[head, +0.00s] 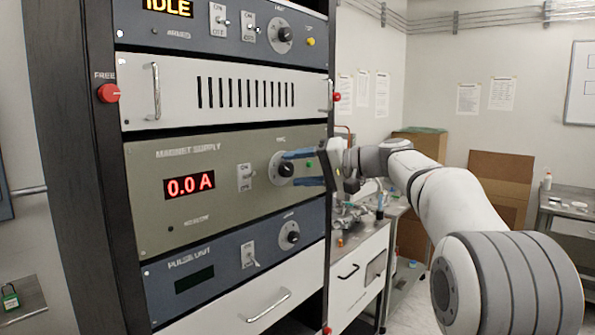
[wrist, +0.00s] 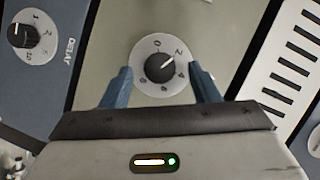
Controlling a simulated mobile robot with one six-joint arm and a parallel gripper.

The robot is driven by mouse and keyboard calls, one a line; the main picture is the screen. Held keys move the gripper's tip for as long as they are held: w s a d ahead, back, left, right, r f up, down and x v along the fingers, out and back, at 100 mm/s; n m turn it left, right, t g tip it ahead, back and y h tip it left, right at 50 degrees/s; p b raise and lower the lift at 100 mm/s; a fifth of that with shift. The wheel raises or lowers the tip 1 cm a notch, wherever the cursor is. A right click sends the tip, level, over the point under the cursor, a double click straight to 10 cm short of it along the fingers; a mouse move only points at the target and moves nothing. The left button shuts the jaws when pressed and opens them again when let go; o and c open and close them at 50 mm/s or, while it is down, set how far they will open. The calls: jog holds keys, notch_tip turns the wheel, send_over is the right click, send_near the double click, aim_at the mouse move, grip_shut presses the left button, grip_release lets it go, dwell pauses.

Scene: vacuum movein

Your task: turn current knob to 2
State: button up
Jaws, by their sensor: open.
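The current knob (head: 285,169) is a dark round knob on a pale dial in the grey-green magnet supply panel (head: 215,215). In the wrist view the knob (wrist: 160,67) shows a white pointer line aimed up and right, toward the mark that reads 2. The red display (head: 190,186) reads 0.0 A. My gripper (head: 288,168) is open, its two blue fingers above and below the knob in the head view. In the wrist view my gripper (wrist: 160,70) has a finger on each side of the dial, with gaps to the knob. Contact with the panel cannot be told.
A toggle switch (head: 245,177) sits left of the knob. The pulse unit panel (head: 235,262) with its own knob (head: 289,236) is below. A vent panel (head: 235,92) with handles is above. A bench (head: 360,270) stands right of the rack.

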jog(key=v, duration=0.6)
jog(key=shift+s+d+b, duration=0.2)
jog(key=shift+d+b, duration=0.15)
jog(key=shift+b, duration=0.1)
jog(key=shift+r, duration=0.1)
jog(key=s+d+f+h, duration=0.3)
jog(key=s+f+h, duration=0.2)
jog(key=s+f, duration=0.6)
jog(key=s+d+f+m+g+h, duration=0.1)
jog(key=s+d+f+h, duration=0.3)
jog(key=s+f, duration=0.7)
jog(key=s+d+f+h, duration=0.4)
jog(key=s+f+h, duration=0.2)
jog(key=s+f, duration=0.5)
jog(key=shift+s+d+f+g, duration=0.25)
jog(key=shift+f+g, duration=0.15)
jog(key=shift+f, duration=0.55)
